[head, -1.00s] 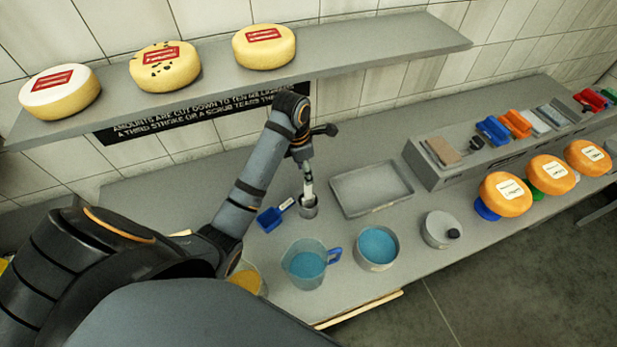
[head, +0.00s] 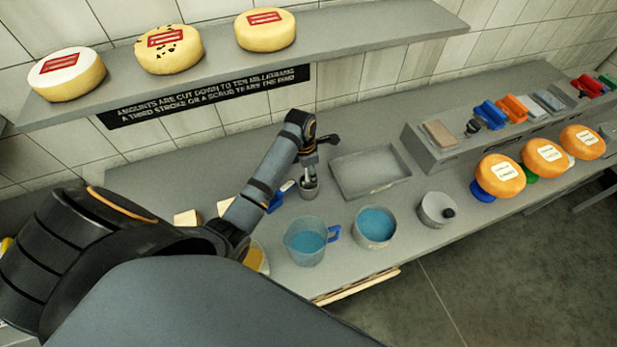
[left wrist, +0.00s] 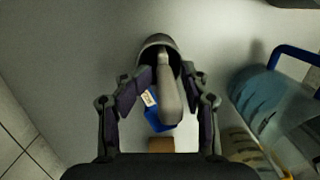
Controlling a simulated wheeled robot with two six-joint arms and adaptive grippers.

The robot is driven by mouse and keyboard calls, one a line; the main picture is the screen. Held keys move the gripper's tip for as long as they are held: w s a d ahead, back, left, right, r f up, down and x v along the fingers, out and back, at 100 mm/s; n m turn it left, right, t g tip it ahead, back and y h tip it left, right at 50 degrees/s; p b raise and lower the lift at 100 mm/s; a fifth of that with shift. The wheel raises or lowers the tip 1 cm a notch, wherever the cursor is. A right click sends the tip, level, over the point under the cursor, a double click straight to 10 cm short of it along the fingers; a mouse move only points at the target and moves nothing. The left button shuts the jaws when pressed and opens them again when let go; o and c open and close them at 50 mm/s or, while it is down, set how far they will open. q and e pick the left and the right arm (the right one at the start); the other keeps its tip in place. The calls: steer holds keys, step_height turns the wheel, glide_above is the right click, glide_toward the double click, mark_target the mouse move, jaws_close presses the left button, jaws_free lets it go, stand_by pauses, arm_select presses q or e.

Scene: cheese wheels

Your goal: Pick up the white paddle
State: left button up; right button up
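The white paddle (left wrist: 168,92) stands in a small metal cup (head: 309,190), its pale grey-white end pointing up toward the left wrist camera. My left gripper (head: 310,160) is just above the cup, pointing down. In the left wrist view my left gripper (left wrist: 167,76) has one finger on each side of the paddle, with small gaps visible, so it looks open around it. In the head view the gripper mostly hides the paddle. My right gripper is not in view.
A blue scoop (head: 277,198) lies left of the cup. A jug of blue liquid (head: 305,243) and a bowl of blue liquid (head: 375,228) stand in front. An empty grey tray (head: 371,187) lies to the right. The shelf (head: 350,37) with cheese wheels is above and behind.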

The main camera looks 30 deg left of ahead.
arm_select(q)
jaws_close()
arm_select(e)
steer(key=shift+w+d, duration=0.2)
arm_select(q)
steer(key=shift+r, duration=0.1)
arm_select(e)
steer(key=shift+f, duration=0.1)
